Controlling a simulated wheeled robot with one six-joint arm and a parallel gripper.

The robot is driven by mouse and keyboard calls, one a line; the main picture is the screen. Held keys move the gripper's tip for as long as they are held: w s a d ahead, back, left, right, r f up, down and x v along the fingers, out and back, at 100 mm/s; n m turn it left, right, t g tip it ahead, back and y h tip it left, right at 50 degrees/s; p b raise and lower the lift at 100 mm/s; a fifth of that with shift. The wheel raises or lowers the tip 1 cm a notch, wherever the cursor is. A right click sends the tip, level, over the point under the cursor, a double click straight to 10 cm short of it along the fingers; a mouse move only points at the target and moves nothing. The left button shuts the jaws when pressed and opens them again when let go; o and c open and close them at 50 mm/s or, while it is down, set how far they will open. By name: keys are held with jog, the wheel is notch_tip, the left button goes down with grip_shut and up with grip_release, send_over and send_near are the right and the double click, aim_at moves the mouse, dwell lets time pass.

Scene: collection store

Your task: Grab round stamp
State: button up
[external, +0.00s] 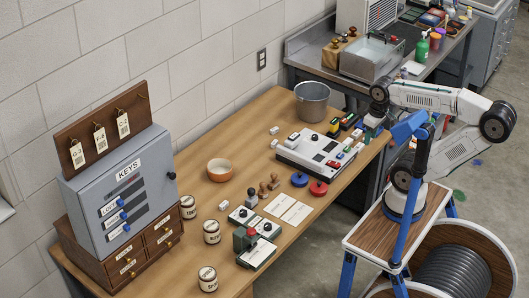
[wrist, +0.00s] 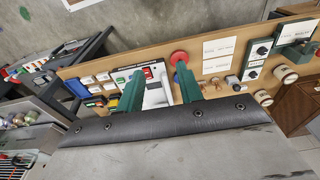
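I cannot tell for sure which has a round base. In the wrist view, small wooden stamp shapes show at the right (wrist: 263,97), outside the space between the fingers. My gripper (wrist: 160,70) has two green fingers set wide apart, with nothing between them. It is above the right end of the table, well apart from the stamps. Its fingertips are not clear in the external view.
A red disc (external: 318,188) and a blue disc (external: 300,179) lie near the stamps. A white device (external: 308,152), a metal bucket (external: 312,100) and a bowl (external: 219,170) stand on the table. A grey key cabinet (external: 120,195) stands at the left end.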

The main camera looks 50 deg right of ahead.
jog(key=o, duration=0.3)
